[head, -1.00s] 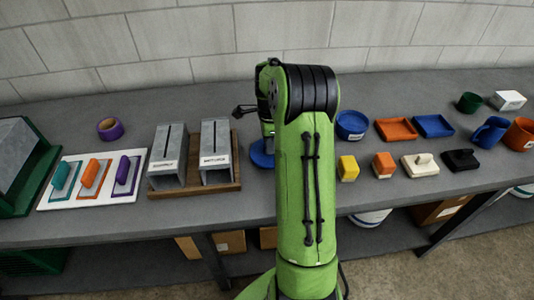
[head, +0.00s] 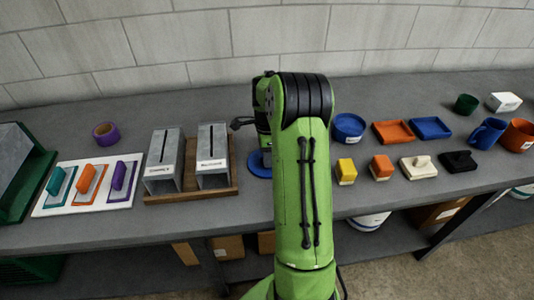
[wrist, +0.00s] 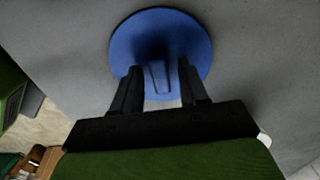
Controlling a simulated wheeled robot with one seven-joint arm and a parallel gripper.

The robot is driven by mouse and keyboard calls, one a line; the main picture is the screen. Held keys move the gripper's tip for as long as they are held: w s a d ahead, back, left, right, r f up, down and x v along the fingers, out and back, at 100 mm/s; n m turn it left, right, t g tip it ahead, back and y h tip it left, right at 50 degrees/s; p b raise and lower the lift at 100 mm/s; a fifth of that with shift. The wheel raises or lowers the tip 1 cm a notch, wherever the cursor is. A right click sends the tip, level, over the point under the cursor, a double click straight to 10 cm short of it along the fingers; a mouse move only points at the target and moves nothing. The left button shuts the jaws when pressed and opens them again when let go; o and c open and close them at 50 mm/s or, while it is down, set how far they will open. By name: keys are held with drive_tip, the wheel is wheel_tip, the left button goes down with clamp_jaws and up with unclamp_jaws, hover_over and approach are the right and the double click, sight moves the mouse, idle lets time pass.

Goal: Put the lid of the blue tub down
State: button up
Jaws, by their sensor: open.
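The lid of the blue tub is a flat blue disc (head: 257,164) on the grey bench, just right of the two metal boxes. My arm hides its right part in the head view. In the wrist view the lid (wrist: 195,40) lies flat with a dark upright grip (wrist: 160,75) at its middle. My gripper (wrist: 157,82) is open, its two fingers apart on either side of that grip, with gaps showing. The blue tub (head: 348,128) stands on the bench to the right of my arm. In the head view my fingertips are hidden.
Two metal boxes (head: 212,157) on a wooden base stand close left of the lid. A purple tape roll (head: 105,134) and a white board (head: 85,198) with trowels lie farther left. Orange and blue trays (head: 431,127), blocks and mugs fill the right side.

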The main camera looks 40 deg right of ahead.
wheel_tip(320, 180, up, 12)
drive_tip(key=p, duration=0.3)
drive_tip(key=s+a+r+n+t+h, duration=0.1)
drive_tip(key=s+a+r+n, duration=0.1)
drive_tip(key=a+r+n, duration=0.5)
drive_tip(key=s+a+r+n+t, duration=0.1)
drive_tip(key=s+a+r+n, duration=0.15)
drive_tip(key=a, duration=0.25)
drive_tip(key=s+a+r+n+t, duration=0.1)
drive_tip(key=s+a+n, duration=0.2)
drive_tip(key=a, duration=0.2)
drive_tip(key=s+a+f+n+t+y, duration=0.1)
drive_tip(key=s+a+f+n+t, duration=0.1)
drive_tip(key=s+a+n, duration=0.7)
drive_tip(key=s+n, duration=0.3)
drive_tip(key=shift+s+t+b, duration=0.25)
drive_tip(key=shift+t+b, duration=0.05)
